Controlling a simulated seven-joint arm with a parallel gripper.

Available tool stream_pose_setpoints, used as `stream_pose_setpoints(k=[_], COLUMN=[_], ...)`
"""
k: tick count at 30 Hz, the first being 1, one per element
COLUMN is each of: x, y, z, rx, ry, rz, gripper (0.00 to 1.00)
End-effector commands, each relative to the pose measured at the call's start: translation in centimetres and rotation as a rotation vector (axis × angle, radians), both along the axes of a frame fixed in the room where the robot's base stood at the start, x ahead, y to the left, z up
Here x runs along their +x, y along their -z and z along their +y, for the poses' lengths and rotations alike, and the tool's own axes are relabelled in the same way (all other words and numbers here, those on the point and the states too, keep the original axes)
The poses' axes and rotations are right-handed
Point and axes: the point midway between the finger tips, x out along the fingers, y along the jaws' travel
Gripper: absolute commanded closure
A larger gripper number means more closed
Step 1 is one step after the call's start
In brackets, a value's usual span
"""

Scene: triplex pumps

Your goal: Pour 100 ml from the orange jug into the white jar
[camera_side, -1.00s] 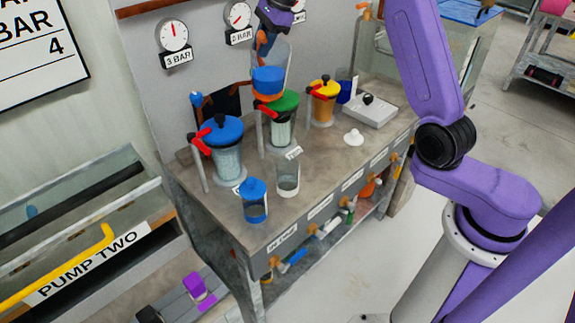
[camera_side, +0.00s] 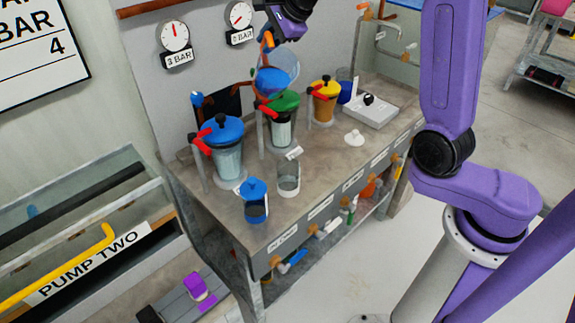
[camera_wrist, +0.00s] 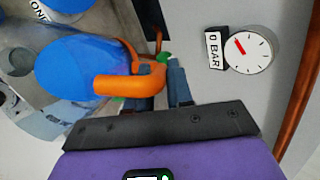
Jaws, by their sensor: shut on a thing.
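My gripper (camera_side: 272,32) is at the top of the side view, shut on the orange handle (camera_wrist: 150,80) of the orange jug. The jug has a clear body (camera_side: 287,64) and a large blue part (camera_side: 271,82) at its lower left; I cannot tell whether the blue is liquid or a cover. The jug is held tilted, above the green-lidded vessel in the picture.
On the bench (camera_side: 325,180) stand a blue-lidded jar (camera_side: 256,203), a blue-lidded vessel (camera_side: 225,150), a green-lidded vessel (camera_side: 283,120) and a yellow-lidded vessel (camera_side: 325,100). A white lid (camera_side: 354,138) lies near a grey box (camera_side: 370,110). Gauges (camera_side: 175,38) hang behind.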

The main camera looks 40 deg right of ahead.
Motion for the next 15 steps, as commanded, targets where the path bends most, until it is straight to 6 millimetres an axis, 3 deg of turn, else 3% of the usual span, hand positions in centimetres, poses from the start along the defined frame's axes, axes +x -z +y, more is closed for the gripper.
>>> stream_pose_setpoints(k=[15], x=[-0.33], y=[-0.31], z=[0.16], rx=[-0.019], ry=[0.001], rz=[-0.043], gripper=[1.00])
